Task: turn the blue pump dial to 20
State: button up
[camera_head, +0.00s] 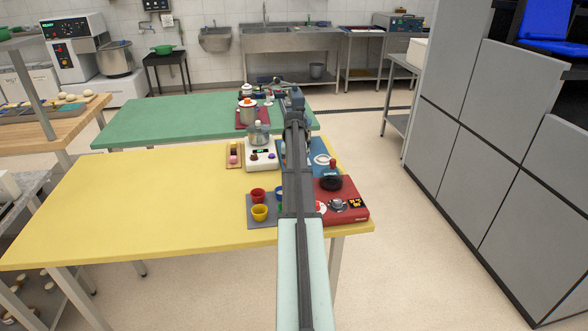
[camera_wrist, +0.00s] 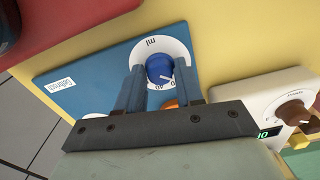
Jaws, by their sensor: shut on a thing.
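The blue pump dial (camera_wrist: 160,68) sits on a white round scale marked "ml" on a blue panel (camera_wrist: 90,72) in the wrist view. Some scale numbers show near its lower edge, but the pointer's setting cannot be read. My gripper (camera_wrist: 160,76) has one finger on each side of the dial and is shut on it. An orange part (camera_wrist: 168,103) shows partly between the fingers; the rest is hidden by the gripper body.
A white device (camera_head: 261,163) with a brown knob (camera_wrist: 294,112) and green display stands beside the panel. A red device (camera_head: 355,214) with a dark pot (camera_head: 331,183) is nearer. Cups stand on a grey mat (camera_head: 262,223). The yellow table's (camera_head: 130,200) left side is clear.

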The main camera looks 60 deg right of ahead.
jog(key=shift+n, duration=0.7)
jog(key=o, duration=1)
notch_tip(320, 180, up, 14)
jog(key=shift+f, duration=0.1)
dwell(0.6)
